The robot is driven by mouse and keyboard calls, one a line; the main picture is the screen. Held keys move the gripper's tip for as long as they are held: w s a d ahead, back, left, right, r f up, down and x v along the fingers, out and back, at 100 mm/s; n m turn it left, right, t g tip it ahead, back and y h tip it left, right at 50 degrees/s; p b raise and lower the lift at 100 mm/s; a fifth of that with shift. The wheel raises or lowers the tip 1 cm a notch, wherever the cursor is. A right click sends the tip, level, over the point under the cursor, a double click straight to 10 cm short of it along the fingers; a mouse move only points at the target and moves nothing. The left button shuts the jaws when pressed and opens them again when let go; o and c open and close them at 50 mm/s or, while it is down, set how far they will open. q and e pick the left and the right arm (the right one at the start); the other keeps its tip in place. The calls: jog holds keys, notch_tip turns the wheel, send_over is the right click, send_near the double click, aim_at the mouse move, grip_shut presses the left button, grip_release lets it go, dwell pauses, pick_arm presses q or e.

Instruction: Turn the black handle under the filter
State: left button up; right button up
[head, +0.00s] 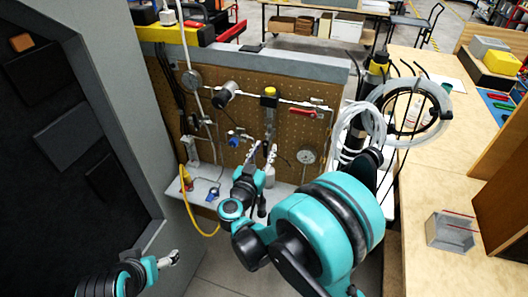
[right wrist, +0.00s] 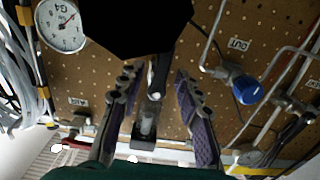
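The filter (head: 269,98), with a yellow top and dark body, hangs on the pipe of the brown pegboard. The handle cannot be made out in the head view. My left gripper (head: 172,258) is low at the left, away from the board.
A red-handled valve (head: 302,112) and a round gauge (head: 306,156) are right of the filter. A blue-knobbed valve (head: 234,139) is left of it. A grey shelf (head: 205,172) runs below. Coiled white tubing (head: 428,118) is at the right by a wooden bench (head: 415,225).

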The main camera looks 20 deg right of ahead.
grip_shut()
jog(key=shift+a+m, duration=0.1)
jog(key=shift+m, duration=0.3)
jog(key=m, duration=0.5)
jog(key=a+r+m, duration=0.1)
jog(key=m, duration=0.5)
jog(key=w+m+b, duration=0.1)
jog(key=m, duration=0.5)
jog(key=shift+a+r, duration=0.2)
jog(key=shift+r, duration=0.2)
dwell(0.3)
